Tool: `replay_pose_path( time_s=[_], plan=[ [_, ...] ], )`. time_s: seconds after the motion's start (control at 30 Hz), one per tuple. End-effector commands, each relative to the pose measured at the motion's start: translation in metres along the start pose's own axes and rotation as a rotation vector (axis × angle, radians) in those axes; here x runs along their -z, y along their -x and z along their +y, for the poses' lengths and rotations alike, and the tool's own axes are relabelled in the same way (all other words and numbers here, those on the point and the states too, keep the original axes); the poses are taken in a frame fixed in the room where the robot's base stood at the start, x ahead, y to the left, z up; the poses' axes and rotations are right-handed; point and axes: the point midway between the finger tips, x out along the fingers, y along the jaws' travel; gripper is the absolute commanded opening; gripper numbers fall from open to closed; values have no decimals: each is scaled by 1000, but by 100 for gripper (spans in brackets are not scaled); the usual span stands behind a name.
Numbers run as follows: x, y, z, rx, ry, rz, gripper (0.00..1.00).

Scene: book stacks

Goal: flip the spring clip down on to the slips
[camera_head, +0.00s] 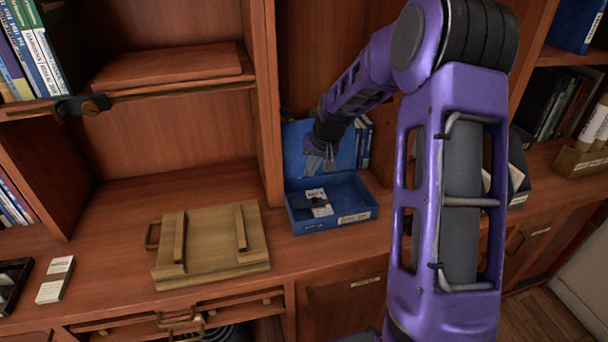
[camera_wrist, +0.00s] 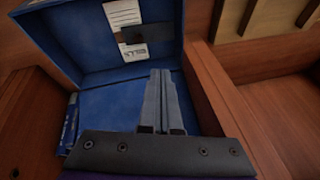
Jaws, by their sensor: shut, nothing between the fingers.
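A blue box (camera_head: 333,224) stands open on the counter, its raised lid (camera_head: 298,143) at the back. White slips (camera_head: 319,196) lie in its tray. In the wrist view the box (camera_wrist: 92,75) holds the slips (camera_wrist: 124,16), with a dark flat piece, which looks like the spring clip (camera_wrist: 146,34), across them. I cannot tell whether the clip lies flat or stands tilted. My gripper (camera_head: 318,166) is in front of the lid, above the back of the tray. In the wrist view my gripper (camera_wrist: 162,73) is shut and empty, its fingertips pointing toward the slips and apart from the clip in the picture.
A wooden board with battens (camera_head: 208,245) lies left of the box. An upright shelf divider (camera_head: 266,100) stands behind and left. Blue books (camera_head: 365,143) stand behind the lid's right. A dark holder (camera_head: 518,172) is further right. Counter is clear between board and box.

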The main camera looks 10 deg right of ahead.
Motion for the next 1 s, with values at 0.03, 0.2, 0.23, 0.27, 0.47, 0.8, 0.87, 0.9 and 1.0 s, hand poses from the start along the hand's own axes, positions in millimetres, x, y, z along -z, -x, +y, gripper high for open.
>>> replay_pose_path(
  time_s=[0.03, 0.2, 0.23, 0.27, 0.47, 0.8, 0.87, 0.9, 1.0],
  plan=[
    [-1, 6, 12, -1, -5, 0, 0],
    [0, 29, 38, -1, -3, 0, 0],
    [0, 32, 42, -1, -2, 1, 0],
    [0, 35, 45, -1, -3, 1, 0],
    [0, 46, 58, 1, 1, -2, 0],
    [-1, 47, 59, 1, 2, -2, 0],
    [-1, 47, 59, 1, 2, -2, 0],
    [-1, 47, 59, 1, 2, -2, 0],
    [0, 47, 59, 0, 3, -1, 0]
  ],
)
